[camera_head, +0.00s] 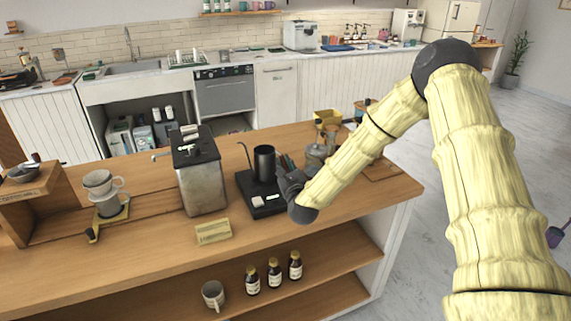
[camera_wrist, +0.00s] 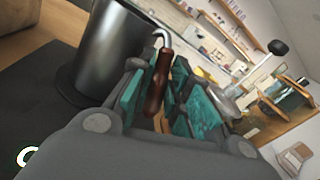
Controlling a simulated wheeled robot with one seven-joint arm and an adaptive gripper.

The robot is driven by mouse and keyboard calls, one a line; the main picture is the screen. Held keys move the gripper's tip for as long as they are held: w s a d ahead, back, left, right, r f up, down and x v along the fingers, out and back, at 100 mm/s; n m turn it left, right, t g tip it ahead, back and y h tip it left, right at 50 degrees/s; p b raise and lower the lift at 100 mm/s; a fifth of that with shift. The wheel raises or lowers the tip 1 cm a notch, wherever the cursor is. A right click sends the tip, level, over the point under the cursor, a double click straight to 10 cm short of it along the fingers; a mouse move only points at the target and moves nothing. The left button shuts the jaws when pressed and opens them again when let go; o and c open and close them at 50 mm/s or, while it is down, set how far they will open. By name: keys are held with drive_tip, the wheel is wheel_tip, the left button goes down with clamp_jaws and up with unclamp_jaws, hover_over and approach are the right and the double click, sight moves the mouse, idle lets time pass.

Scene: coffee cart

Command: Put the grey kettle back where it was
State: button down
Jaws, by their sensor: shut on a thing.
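The grey kettle (camera_head: 264,163) is a dark metal cylinder with a thin curved spout on its left. It is upright over the black base plate (camera_head: 245,184) on the wooden counter; I cannot tell whether it touches the plate. In the wrist view the kettle's body (camera_wrist: 108,52) is at upper left, beside the dark plate (camera_wrist: 40,130). Its brown handle (camera_wrist: 157,85) is between my teal-padded fingers. My gripper (camera_head: 284,178) is at the kettle's right side, shut on the handle. The fingers are partly hidden in the head view.
A metal canister box (camera_head: 202,185) stands left of the plate, with a small sign (camera_head: 213,232) in front. A dripper stand (camera_head: 106,203) is farther left. Jars and a yellow box (camera_head: 327,117) crowd the counter behind my gripper. The counter's front strip is mostly clear.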

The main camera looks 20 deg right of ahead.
idle(0.3)
drive_tip(key=c, duration=1.3)
unclamp_jaws()
drive_tip(key=shift+c, duration=0.2)
drive_tip(key=shift+s, duration=0.15)
drive_tip(key=s+a+b, duration=0.1)
drive_tip(key=s+b, duration=0.2)
drive_tip(key=s, duration=0.8)
drive_tip(key=shift+s+a, duration=0.3)
drive_tip(key=shift+s, duration=0.05)
drive_tip(key=shift+d, duration=0.15)
